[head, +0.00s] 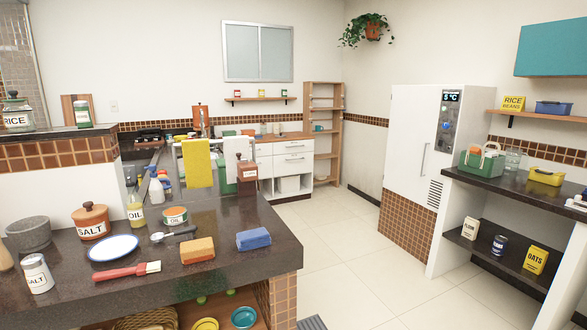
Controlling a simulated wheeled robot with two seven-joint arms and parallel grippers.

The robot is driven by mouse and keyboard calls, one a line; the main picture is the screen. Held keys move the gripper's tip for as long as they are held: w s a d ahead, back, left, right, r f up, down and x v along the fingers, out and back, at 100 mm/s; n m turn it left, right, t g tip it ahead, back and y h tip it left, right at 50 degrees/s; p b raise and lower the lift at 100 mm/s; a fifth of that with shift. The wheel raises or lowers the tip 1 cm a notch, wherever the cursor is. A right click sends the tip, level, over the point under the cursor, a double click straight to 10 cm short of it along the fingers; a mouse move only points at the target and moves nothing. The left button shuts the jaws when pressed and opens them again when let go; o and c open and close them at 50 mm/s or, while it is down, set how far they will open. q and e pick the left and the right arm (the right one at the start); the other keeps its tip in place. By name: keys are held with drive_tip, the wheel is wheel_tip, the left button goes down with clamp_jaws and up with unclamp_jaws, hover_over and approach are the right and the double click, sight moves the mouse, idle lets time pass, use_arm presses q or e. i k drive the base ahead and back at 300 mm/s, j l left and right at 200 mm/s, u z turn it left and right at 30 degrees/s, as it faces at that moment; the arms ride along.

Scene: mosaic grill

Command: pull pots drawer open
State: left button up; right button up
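A white cabinet with drawers stands at the far back, under a wooden counter. Its upper drawer front (293,147) and the wider drawer front below it (292,163) look shut, each with a small dark handle. Below them is an open white shelf compartment (288,185) with pale boxes in it. I cannot read any label that tells which drawer is the pots drawer, and no pots show inside a drawer. Neither of my grippers is in view.
A dark counter (225,262) with jars, a plate, a brush and sponges fills the left foreground. A tall white fridge (408,150) and a dark side counter (520,194) stand at right. The tiled floor (335,240) between is clear.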

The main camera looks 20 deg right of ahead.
sight(284, 164)
drive_tip(key=i+l+z, duration=1.3)
drive_tip(key=i, duration=0.25)
drive_tip(key=i+z, duration=0.3)
drive_tip(key=i, duration=0.35)
drive_tip(key=i+j+u, duration=0.1)
drive_tip(key=i+u, duration=0.8)
drive_tip(key=i+l+u, duration=0.15)
drive_tip(key=i+u, duration=0.15)
drive_tip(key=u, duration=0.15)
drive_tip(key=i+u, duration=0.35)
drive_tip(key=i, duration=1.15)
